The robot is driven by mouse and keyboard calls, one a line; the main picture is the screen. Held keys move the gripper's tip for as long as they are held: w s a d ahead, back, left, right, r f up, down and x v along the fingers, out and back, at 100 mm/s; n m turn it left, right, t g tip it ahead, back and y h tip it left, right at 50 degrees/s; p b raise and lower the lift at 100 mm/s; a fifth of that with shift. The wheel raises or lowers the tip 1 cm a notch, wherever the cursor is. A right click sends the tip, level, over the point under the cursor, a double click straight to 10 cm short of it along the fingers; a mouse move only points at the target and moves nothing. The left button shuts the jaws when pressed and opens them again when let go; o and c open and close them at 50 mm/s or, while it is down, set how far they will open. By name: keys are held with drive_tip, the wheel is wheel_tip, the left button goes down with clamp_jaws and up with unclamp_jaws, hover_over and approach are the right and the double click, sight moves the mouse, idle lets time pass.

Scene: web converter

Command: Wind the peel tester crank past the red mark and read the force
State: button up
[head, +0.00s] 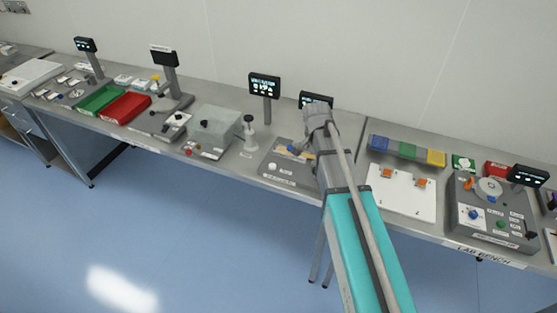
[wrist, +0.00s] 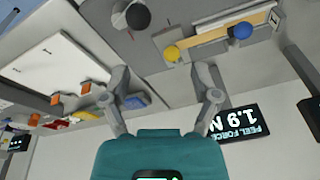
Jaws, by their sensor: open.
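The peel tester (head: 283,180) is a grey unit on the bench, partly hidden behind my arm in the head view. In the wrist view, which is turned over, a pale strip (wrist: 205,38) lies on it, with a blue knob (wrist: 240,30) and a yellow knob (wrist: 172,53). A dark round knob (wrist: 134,15) at the top edge may belong to the crank; I cannot tell. The force display (wrist: 238,122) reads PEEL FORCE 1.9 N.
A white board (head: 400,200) with orange blocks stands right of the tester. A grey dial unit (head: 490,215) is farther right. A white stand (head: 249,133) and a grey box (head: 213,127) are to the left. Displays on posts line the back. The blue floor in front is clear.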

drive_tip(key=w+a+f+n+t+h+b, duration=0.1)
drive_tip(key=a+f+n+b, duration=0.1)
drive_tip(key=a+b, duration=0.1)
drive_tip(key=w+a+f+n+t+h+b, duration=0.1)
drive_tip(key=a+f+n+b, duration=0.1)
drive_tip(key=a+f+b, duration=0.1)
drive_tip(key=w+a+f+n+t+h+b, duration=0.1)
drive_tip(key=w+a+f+n+h+b, duration=0.1)
drive_tip(key=a+n+b, duration=0.1)
drive_tip(key=shift+w+a+f+b, duration=0.1)
drive_tip(key=shift+a+f+b, duration=0.15)
drive_tip(key=shift+a+b, duration=0.3)
drive_tip(key=shift+w+a+f+n+t+h+b, duration=0.2)
drive_tip(key=shift+a+n+t+b, duration=0.1)
drive_tip(key=shift+a+n+b, duration=0.3)
drive_tip(key=shift+w+a+f+n+t+h+b, duration=0.1)
drive_tip(key=shift+a+n+t+h+b, duration=0.2)
drive_tip(key=shift+a, duration=0.45)
drive_tip(key=shift+d, duration=0.15)
